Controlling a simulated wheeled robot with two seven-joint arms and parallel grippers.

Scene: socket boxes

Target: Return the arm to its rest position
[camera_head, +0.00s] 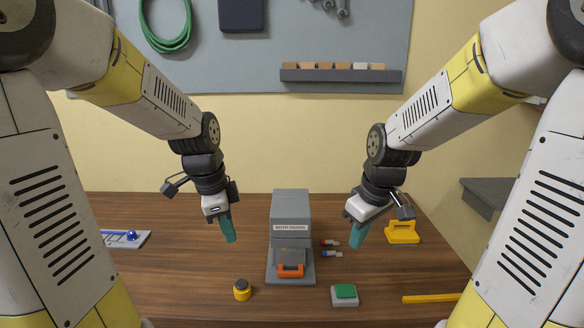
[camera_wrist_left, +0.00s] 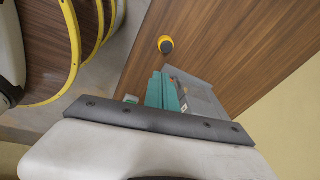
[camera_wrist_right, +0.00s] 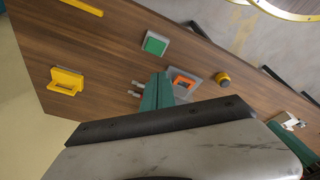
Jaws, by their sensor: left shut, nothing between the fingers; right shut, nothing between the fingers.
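My left gripper (camera_head: 229,231) hangs above the table, left of the grey box. Its teal fingers are together and empty, and they show in the left wrist view (camera_wrist_left: 163,90). My right gripper (camera_head: 356,236) hangs above the table, right of the grey box. Its teal fingers are also together with nothing between them, as the right wrist view (camera_wrist_right: 158,90) shows. The grey socket box (camera_head: 291,212) stands upright at the middle of the table with an orange handle (camera_head: 290,270) low on its front. Neither gripper touches anything that I can see.
A pegboard (camera_head: 350,40) hangs behind.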

